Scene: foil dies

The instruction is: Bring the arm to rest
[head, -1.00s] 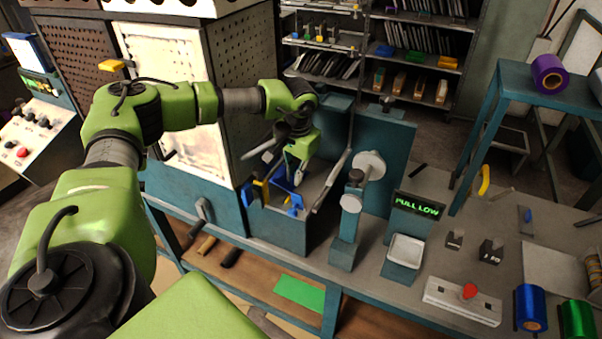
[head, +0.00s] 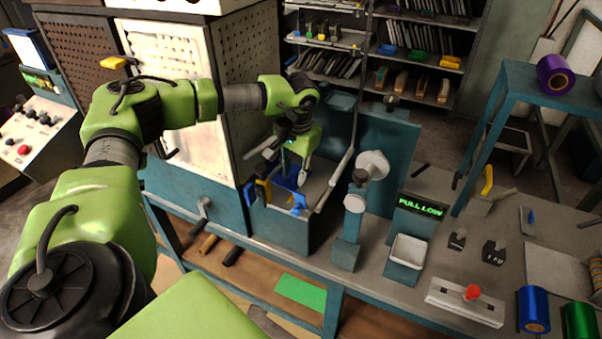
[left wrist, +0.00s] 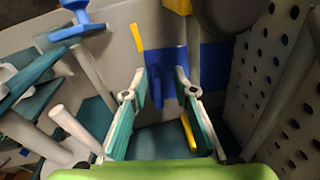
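My left arm reaches in from the left in the head view. Its left gripper (head: 295,174) points down over the open teal bin at the bench's left end (head: 280,230). In the left wrist view the two teal-padded fingers (left wrist: 162,75) stand apart, with a gap between their tips. A blue part (left wrist: 181,88) shows behind that gap; I cannot tell how near it is. Blue and yellow parts (head: 264,190) stand at the bin, close to the gripper and partly hidden by it. My right gripper is not in view.
A perforated cabinet (head: 248,90) stands close on the left of the gripper. A teal upright panel (head: 390,165) and a grey lever (head: 335,180) stand on its right. A "PULL LOW" display (head: 420,207), a white tray (head: 408,250) and a red-button box (head: 465,300) sit farther right.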

